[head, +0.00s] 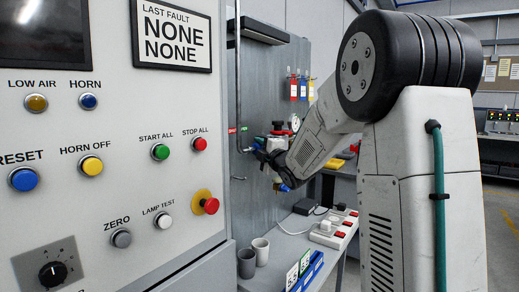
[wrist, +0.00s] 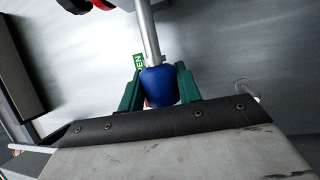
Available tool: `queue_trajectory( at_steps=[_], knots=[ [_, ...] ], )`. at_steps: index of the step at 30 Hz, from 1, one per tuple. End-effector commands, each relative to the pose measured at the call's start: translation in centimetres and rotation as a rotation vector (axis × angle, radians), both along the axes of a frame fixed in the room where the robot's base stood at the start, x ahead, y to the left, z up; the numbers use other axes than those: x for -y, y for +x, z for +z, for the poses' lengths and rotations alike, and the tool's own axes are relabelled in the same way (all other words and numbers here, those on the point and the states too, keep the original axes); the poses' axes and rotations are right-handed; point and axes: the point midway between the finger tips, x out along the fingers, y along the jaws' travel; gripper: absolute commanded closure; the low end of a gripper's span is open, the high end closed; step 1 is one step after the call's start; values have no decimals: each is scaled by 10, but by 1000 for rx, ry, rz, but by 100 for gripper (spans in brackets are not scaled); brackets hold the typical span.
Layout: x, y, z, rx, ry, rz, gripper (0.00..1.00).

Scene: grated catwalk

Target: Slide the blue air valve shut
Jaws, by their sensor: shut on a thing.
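The blue air valve (wrist: 159,86) shows in the wrist view as a rounded blue sleeve at the end of a grey metal pipe (wrist: 147,35). The green fingers of my gripper (wrist: 159,92) stand on either side of it and are shut on it. A green label (wrist: 138,63) ending in "EN" is partly hidden behind the pipe and the left finger. A bit of red shows low behind the valve. In the head view my gripper (head: 264,156) is at the grey wall panel, and I cannot clearly make out the valve there.
A control cabinet (head: 120,180) with several buttons fills the left of the head view. A pressure gauge (head: 294,122) is just above my gripper.

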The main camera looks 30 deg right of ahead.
Motion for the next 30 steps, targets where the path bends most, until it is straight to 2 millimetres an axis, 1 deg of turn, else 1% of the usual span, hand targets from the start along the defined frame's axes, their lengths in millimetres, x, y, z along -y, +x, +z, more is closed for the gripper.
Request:
queue_trajectory(
  at_steps=[7, 15, 16, 18, 26, 30],
  knots=[
    [-30, -10, -1, -2, 3, 4, 89],
    [-34, -11, -2, -2, 0, 4, 89],
    [-34, -11, -1, -3, 1, 4, 61],
    [-34, -11, -1, -2, 1, 4, 44],
    [-31, -12, -1, -1, 1, 1, 44],
    [-31, -22, -2, 0, 1, 0, 44]
  ],
)
